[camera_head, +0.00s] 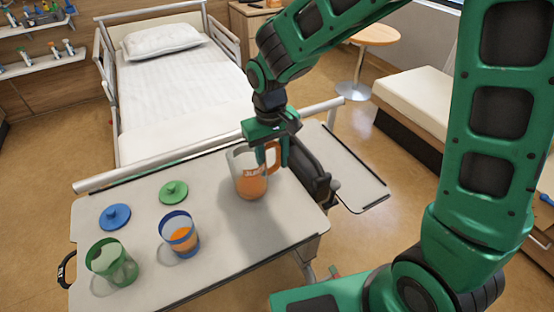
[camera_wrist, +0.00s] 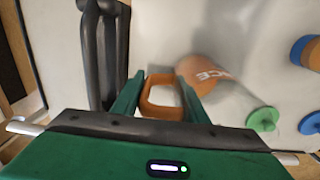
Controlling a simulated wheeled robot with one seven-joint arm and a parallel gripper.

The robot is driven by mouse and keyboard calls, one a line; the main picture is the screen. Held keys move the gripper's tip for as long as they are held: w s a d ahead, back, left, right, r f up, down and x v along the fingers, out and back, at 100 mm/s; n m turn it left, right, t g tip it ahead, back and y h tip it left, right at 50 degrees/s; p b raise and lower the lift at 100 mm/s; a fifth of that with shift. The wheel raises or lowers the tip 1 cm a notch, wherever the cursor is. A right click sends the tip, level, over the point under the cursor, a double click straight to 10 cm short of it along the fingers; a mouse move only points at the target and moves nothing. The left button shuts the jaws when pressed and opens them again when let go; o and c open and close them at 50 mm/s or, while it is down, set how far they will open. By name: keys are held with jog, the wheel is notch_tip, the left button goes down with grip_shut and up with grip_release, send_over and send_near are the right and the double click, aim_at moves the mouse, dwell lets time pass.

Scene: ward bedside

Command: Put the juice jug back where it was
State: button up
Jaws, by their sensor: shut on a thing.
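The juice jug (camera_head: 248,176) is a clear jug with orange juice low in it, an orange handle and a printed label. It is at the right part of the overbed table (camera_head: 225,245), upright or nearly so; I cannot tell whether its base touches the table. My gripper (camera_head: 273,155) is shut on the jug's orange handle. In the wrist view the handle (camera_wrist: 160,98) sits between the two green fingers of my gripper (camera_wrist: 160,90), and the jug body (camera_wrist: 208,72) extends to the right of it.
A blue-rimmed cup (camera_head: 179,235) with orange juice and a green cup (camera_head: 111,263) stand at the table's left front. A blue lid (camera_head: 115,217) and a green lid (camera_head: 173,192) lie behind them. The bed (camera_head: 182,85) is behind. The table's front right is clear.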

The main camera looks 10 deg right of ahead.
aim_at(272, 143)
jog(key=o, duration=1.4)
jog(key=shift+f, duration=0.1)
notch_tip(272, 143, up, 12)
jog(key=shift+a+r, duration=0.1)
jog(key=shift+a, duration=0.05)
jog(key=s+d+m, duration=0.2)
jog(key=s+d, duration=0.1)
jog(key=d, duration=0.6)
jog(key=s+d+m, duration=0.3)
jog(key=s+d, duration=0.1)
jog(key=d, duration=0.6)
jog(key=s+d+m, duration=0.1)
jog(key=s+d, duration=0.3)
jog(key=s, duration=0.1)
jog(key=s+d+f+m, duration=0.1)
jog(key=s+d+m, duration=0.1)
jog(key=s+d, duration=0.2)
jog(key=s+d+f+m, duration=0.1)
jog(key=s+d, duration=0.2)
jog(key=s, duration=0.3)
jog(key=shift+s+d+m+y, duration=0.25)
jog(key=shift+d+m+y, duration=0.05)
jog(key=shift+d, duration=0.1)
